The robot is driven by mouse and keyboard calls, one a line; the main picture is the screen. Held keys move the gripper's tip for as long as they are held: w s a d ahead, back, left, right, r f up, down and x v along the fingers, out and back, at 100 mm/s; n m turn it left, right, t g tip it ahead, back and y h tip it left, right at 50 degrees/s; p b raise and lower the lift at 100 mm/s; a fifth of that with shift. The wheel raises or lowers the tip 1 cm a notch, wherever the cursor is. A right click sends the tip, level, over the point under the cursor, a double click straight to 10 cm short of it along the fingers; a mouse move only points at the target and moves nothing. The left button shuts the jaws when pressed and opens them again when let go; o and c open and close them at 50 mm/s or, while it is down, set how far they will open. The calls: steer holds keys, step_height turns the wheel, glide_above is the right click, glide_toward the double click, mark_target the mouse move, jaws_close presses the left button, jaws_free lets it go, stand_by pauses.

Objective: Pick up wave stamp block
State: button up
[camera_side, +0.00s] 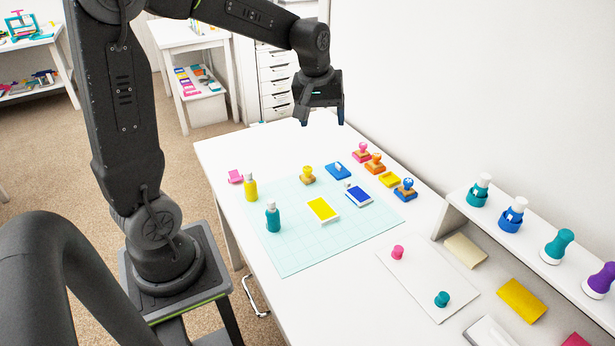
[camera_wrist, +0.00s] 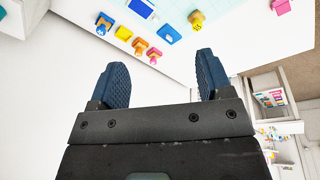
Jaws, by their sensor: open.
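Several stamps stand on the white table, and I cannot read which one bears a wave. A blue knobbed stamp (camera_side: 404,188) stands at the right end of a row with an orange stamp (camera_side: 376,163) and a pink stamp (camera_side: 361,152). A low blue block (camera_side: 337,171) with a pale mark on top lies nearer the mat. In the wrist view, the blue knobbed stamp (camera_wrist: 103,25) is at upper left and the low blue block (camera_wrist: 169,35) is near the middle. My gripper (camera_side: 322,119) hangs open and empty above the table's far end, apart from all stamps; its fingers (camera_wrist: 160,60) frame the lower wrist view.
A yellow block (camera_side: 389,180) sits between the blue and orange stamps. Yellow (camera_side: 322,209) and blue ink pads (camera_side: 358,195), bottles and a yellow stamp (camera_side: 307,175) stand on the pale cutting mat (camera_side: 300,255). A wall runs along the right side. The table's far end is clear.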

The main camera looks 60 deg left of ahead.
steer(key=w+a+f+n+g, duration=0.1)
steer(key=w+a+f+n, duration=0.3)
steer(key=a+f, duration=0.25)
steer(key=n+g, duration=0.1)
steer(key=n, duration=0.3)
glide_toward(307, 168)
steer(key=shift+h, duration=0.4)
step_height(307, 168, down, 6)
steer(key=shift+a+f, duration=0.1)
steer(key=shift+w+a+f, duration=0.15)
steer(key=shift+f, duration=1.3)
steer(key=shift+w+a+f, duration=0.1)
steer(key=shift+a+f, duration=0.05)
steer(key=shift+f, duration=1.35)
steer(key=c, duration=1.1)
steer(key=shift+r, duration=0.1)
